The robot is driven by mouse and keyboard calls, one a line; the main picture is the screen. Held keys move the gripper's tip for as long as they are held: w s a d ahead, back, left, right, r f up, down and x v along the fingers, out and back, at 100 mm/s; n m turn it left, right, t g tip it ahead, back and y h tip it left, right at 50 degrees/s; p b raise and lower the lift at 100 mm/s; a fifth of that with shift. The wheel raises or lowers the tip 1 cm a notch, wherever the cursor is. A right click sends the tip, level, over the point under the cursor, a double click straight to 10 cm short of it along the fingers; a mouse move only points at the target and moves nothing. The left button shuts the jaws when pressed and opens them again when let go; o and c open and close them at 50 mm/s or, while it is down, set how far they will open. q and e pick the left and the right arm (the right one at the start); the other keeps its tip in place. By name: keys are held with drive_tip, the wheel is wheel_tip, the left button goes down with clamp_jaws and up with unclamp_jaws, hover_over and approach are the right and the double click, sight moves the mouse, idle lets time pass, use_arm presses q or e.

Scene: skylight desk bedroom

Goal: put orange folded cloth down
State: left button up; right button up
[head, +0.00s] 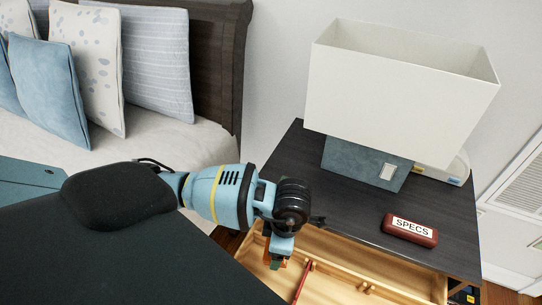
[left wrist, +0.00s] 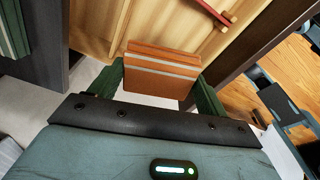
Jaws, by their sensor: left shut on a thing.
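My left gripper (head: 278,262) points down over the open wooden drawer (head: 340,262) of the dark nightstand. It is shut on the orange folded cloth (left wrist: 160,72), which has a pale stripe across it. In the left wrist view the cloth sits between the two green fingers of my left gripper (left wrist: 160,90), with the wooden drawer interior beyond it. In the head view the gripper hides most of the cloth, and only a little orange shows. I cannot tell whether the cloth touches the drawer floor. My right gripper is in neither view.
A thin red stick (head: 303,280) lies in the drawer, right of the gripper. The nightstand top (head: 290,165) bears a lamp with a white shade (head: 400,85) and a dark red case labelled SPECS (head: 410,229). The bed (head: 160,150) with pillows is at the left.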

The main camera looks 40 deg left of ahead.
use_arm(q)
drive_tip(key=f+n+b, duration=0.1)
drive_tip(key=f+n, duration=0.2)
drive_tip(key=f, duration=0.2)
drive_tip(key=s+f+n, duration=0.1)
drive_tip(key=f+n, duration=0.2)
drive_tip(key=f, duration=0.2)
drive_tip(key=s+f+n+h+b, duration=0.1)
drive_tip(key=f+n, duration=0.3)
drive_tip(key=f, duration=0.1)
drive_tip(key=shift+s+a+f+g+b, duration=0.25)
drive_tip(key=shift+a+g+b, duration=0.05)
drive_tip(key=shift+a+g, duration=0.1)
drive_tip(key=shift+f, duration=0.35)
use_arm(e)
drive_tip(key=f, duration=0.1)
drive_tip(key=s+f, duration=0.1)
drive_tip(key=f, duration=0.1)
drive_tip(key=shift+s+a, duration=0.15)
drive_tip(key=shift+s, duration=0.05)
use_arm(q)
drive_tip(key=shift+f+b, duration=0.3)
drive_tip(key=shift+f, duration=1.4)
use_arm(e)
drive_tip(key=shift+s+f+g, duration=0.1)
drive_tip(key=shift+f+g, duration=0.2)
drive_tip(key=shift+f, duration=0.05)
use_arm(q)
drive_tip(key=shift+f, duration=0.15)
